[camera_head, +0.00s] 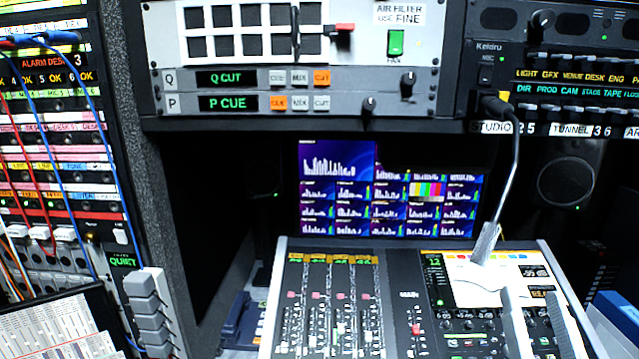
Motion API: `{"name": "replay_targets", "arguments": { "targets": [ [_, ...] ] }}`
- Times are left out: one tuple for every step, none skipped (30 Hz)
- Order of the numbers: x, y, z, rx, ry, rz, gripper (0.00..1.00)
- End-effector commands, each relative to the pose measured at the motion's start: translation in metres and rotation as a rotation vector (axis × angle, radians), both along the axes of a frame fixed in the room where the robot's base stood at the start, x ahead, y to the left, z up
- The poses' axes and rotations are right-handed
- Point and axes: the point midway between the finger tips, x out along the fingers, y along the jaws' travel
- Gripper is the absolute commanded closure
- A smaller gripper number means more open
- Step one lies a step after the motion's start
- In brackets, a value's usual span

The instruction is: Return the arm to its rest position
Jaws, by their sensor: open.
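My gripper (532,292) shows at the bottom right as two pale grey fingers pointing up the picture. The fingers stand apart with nothing visible between them, so it is open. It is in front of the right part of the mixing console (395,285), covering some of its knobs and buttons. Whether the fingers touch the console cannot be told. The rest of my arm is not clearly in view.
A gooseneck lamp or microphone (512,160) hangs over the console and a white sheet (490,284). Monitors (338,170) stand behind. A rack shelf (300,124) overhangs the console. A patch bay with cables (60,150) and stacked grey keys (150,312) stand left.

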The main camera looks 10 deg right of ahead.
Motion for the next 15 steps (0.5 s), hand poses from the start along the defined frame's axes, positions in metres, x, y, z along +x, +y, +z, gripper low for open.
{"name": "replay_targets", "arguments": {
  "targets": [
    [-0.009, 0.011, -0.020, 0.017, 0.032, 0.013, 0.52],
    [-0.015, 0.017, -0.029, 0.023, 0.049, 0.018, 0.52],
    [-0.023, 0.025, -0.041, 0.030, 0.071, 0.027, 0.52],
    [-0.029, 0.030, -0.050, 0.036, 0.088, 0.034, 0.52],
    [-0.035, 0.036, -0.059, 0.042, 0.105, 0.042, 0.52],
    [-0.044, 0.043, -0.070, 0.048, 0.130, 0.052, 0.52],
    [-0.050, 0.049, -0.078, 0.050, 0.150, 0.060, 0.52],
    [-0.057, 0.055, -0.086, 0.053, 0.170, 0.068, 0.52],
    [-0.067, 0.062, -0.097, 0.056, 0.198, 0.080, 0.52],
    [-0.074, 0.068, -0.105, 0.058, 0.220, 0.090, 0.52],
    [-0.082, 0.073, -0.112, 0.059, 0.243, 0.099, 0.52],
    [-0.092, 0.080, -0.122, 0.058, 0.274, 0.112, 0.52],
    [-0.100, 0.085, -0.129, 0.059, 0.299, 0.122, 0.52],
    [-0.108, 0.090, -0.136, 0.058, 0.325, 0.133, 0.52],
    [-0.119, 0.097, -0.146, 0.057, 0.360, 0.148, 0.52]
  ]
}}
